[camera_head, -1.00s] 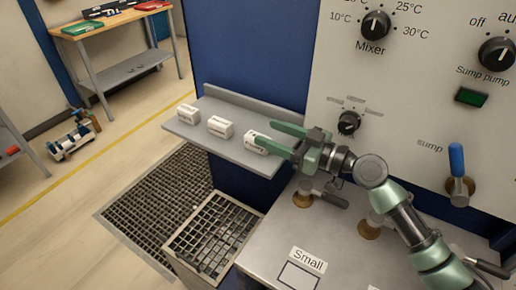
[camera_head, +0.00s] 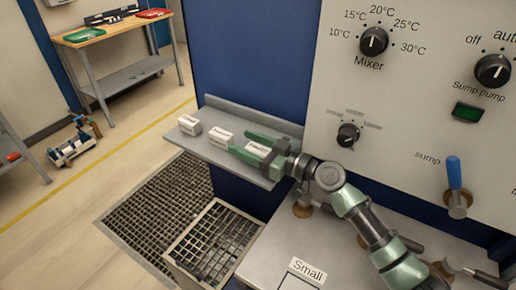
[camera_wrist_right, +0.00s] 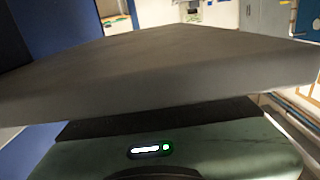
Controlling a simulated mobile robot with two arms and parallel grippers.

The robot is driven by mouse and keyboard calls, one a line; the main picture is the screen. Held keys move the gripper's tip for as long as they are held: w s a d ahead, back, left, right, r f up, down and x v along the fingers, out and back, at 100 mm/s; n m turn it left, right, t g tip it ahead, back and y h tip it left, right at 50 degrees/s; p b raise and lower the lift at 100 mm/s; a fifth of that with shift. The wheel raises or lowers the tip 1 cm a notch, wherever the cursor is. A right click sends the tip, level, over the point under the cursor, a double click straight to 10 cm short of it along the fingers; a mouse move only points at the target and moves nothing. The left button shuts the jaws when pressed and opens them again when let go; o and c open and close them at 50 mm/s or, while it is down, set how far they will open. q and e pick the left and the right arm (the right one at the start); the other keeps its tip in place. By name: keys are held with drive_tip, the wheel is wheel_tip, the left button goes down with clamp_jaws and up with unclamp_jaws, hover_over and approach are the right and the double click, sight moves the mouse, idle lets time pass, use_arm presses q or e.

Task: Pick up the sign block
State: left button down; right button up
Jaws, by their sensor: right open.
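Three white blocks with dark lettering stand in a row on the grey shelf (camera_head: 196,146): a left block (camera_head: 189,125), a middle block (camera_head: 221,138) and a right block (camera_head: 257,149). The lettering is too small to read, so I cannot tell which is the sign block. My right gripper (camera_head: 240,142) is open at the right block, with one green finger on its far side and one on its near side. The fingers partly hide that block, and contact cannot be told. The right wrist view shows no block. My left gripper is not in view.
The shelf has a raised back edge against the blue wall. The control panel (camera_head: 420,110) with knobs and a blue-handled sump valve (camera_head: 454,175) stands to the right. The metal bench (camera_head: 262,262) with a "Small" label is below. A grey slab (camera_wrist_right: 170,65) fills much of the wrist view.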

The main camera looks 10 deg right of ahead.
clamp_jaws()
idle(0.3)
